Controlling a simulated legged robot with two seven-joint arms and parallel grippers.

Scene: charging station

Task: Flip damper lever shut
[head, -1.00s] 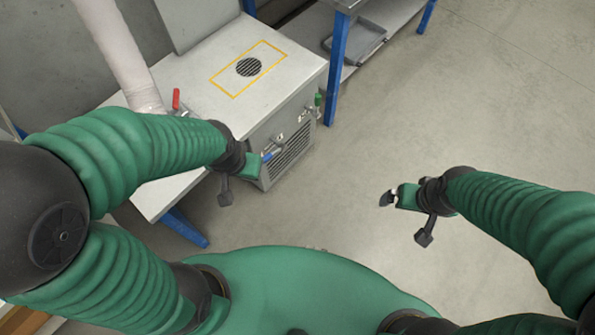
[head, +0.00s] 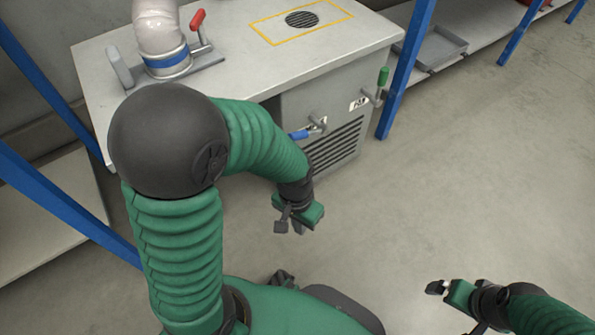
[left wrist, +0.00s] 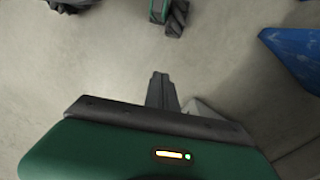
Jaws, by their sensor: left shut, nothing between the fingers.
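The red-handled damper lever (head: 198,20) stands up at the base of the pale duct (head: 158,25), on the cabinet's top in the head view. Its metal arm runs down to the duct's base plate. My left gripper (head: 299,226) is shut and empty, low in front of the cabinet and well apart from the lever. Its closed fingers (left wrist: 161,92) point over bare floor in the left wrist view, where the lever is not seen. My right gripper (head: 438,287) is over the floor at the lower right; its finger gap is too small to judge.
The cabinet (head: 240,75) has a blue-handled valve (head: 300,134) and a green-handled valve (head: 383,77) on its front. A grey upright handle (head: 119,66) stands left of the duct. Blue posts (head: 408,65) stand at both sides. Floor at right is clear.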

